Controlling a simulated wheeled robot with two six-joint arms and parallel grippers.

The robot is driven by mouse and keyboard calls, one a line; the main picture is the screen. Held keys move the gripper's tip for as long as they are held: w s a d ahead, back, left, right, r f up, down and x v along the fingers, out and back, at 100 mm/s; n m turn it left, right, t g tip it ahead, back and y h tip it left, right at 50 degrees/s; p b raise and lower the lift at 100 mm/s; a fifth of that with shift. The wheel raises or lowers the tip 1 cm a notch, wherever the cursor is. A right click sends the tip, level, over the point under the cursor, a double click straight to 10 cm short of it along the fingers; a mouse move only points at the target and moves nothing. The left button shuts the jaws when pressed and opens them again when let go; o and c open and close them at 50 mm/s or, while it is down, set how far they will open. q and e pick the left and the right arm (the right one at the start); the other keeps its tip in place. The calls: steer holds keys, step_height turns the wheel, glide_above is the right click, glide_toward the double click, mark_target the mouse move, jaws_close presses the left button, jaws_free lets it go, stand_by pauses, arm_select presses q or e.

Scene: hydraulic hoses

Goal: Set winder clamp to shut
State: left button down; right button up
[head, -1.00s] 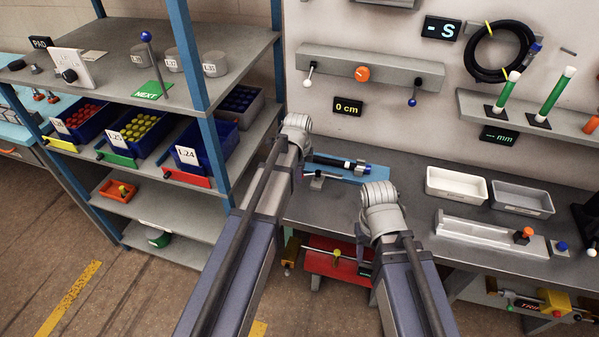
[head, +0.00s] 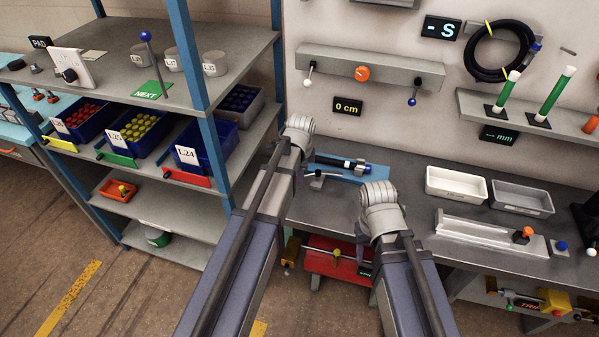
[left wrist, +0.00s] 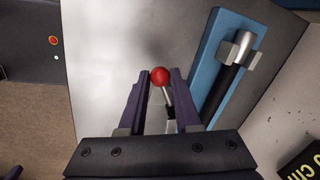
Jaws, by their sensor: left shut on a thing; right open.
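A small lever with a red ball knob (left wrist: 160,76) stands beside a blue board (left wrist: 208,62) on the bench; I take it for the winder clamp's lever. The board carries a black hose piece with a silver end (left wrist: 242,48), and this board also shows in the head view (head: 345,173). My left gripper (left wrist: 161,88) is shut on the lever just at the red knob, with a finger on each side. In the head view its fingers are mostly hidden behind its wrist. My right gripper (head: 362,240) is open over the bench's front edge, its jaws largely hidden by its wrist.
White (head: 456,185) and grey (head: 522,198) trays stand on the bench to the right. A wall rail (head: 335,67) with knobs and a "0 cm" display (head: 348,106) is behind. A shelf rack with blue bins (head: 200,150) stands close on the left.

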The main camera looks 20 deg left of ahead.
arm_select(q)
steer(key=n, duration=0.1)
steer(key=s+d+n, duration=0.1)
steer(key=n, duration=0.1)
steer(key=s+d+n+y, duration=0.1)
steer(key=n, duration=0.1)
steer(key=shift+d+g, duration=0.15)
steer(key=shift+g, duration=0.15)
steer(key=shift+s+d+n+g, duration=0.15)
steer(key=shift+d+n, duration=0.25)
steer(key=shift+n, duration=0.5)
steer(key=shift+s+d+n+g, duration=0.1)
steer(key=shift+d+n, duration=0.3)
steer(key=shift+n, duration=0.5)
steer(key=shift+s+d+n+g, duration=0.15)
steer(key=shift+d+n, duration=0.25)
steer(key=shift+n, duration=0.5)
steer(key=shift+w, duration=0.1)
steer(key=c, duration=0.6)
jaws_free()
steer(key=shift+d, duration=0.1)
steer(key=shift+c, duration=0.2)
steer(key=shift+r, duration=0.1)
step_height(320, 180, up, 8)
steer(key=d+p, duration=0.1)
steer(key=p, duration=0.6)
steer(key=shift+s+d+f+p, duration=0.2)
steer(key=shift+s+f+p, duration=0.05)
steer(key=shift+s+p, duration=0.1)
